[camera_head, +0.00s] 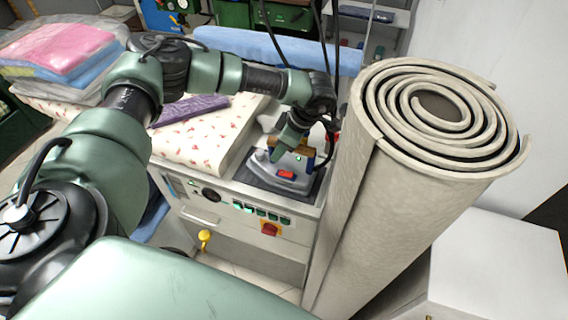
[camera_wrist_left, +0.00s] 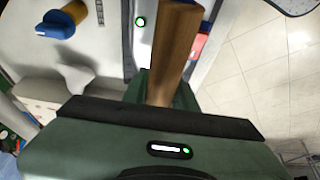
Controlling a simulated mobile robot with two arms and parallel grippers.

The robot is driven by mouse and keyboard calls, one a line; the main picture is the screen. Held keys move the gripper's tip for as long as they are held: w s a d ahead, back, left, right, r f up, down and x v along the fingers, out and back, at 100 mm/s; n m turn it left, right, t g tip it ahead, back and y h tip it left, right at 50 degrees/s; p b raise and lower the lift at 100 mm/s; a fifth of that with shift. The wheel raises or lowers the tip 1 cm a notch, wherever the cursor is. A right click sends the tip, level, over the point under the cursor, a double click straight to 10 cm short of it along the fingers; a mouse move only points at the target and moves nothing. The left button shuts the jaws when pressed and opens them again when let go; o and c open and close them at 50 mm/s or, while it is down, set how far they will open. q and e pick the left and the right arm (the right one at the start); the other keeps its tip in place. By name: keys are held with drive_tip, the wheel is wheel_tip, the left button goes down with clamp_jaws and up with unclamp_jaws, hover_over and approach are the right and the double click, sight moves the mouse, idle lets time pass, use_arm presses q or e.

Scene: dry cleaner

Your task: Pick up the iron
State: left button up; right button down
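The iron (camera_head: 290,178) sits on a dark rest on the white ironing unit, with a light metal body, a red part and a brown wooden handle (camera_head: 304,152). My left gripper (camera_head: 286,152) reaches down to the handle from above. In the left wrist view the handle (camera_wrist_left: 176,45) runs in between the green fingers of my left gripper (camera_wrist_left: 163,90), with one finger on each side. The fingertips are largely hidden, so I cannot tell whether they press on it. My right gripper is not in view.
A tall rolled beige carpet (camera_head: 400,190) stands close to the right of the iron. A padded flower-print ironing board (camera_head: 200,140) lies to its left, with a purple cloth (camera_head: 190,110) on it. Folded pink and blue textiles (camera_head: 62,50) are at the far left. A control panel (camera_head: 262,215) faces me.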

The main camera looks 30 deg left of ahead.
use_arm(q)
clamp_jaws()
idle(1.0)
drive_tip(key=shift+w+r, duration=0.2)
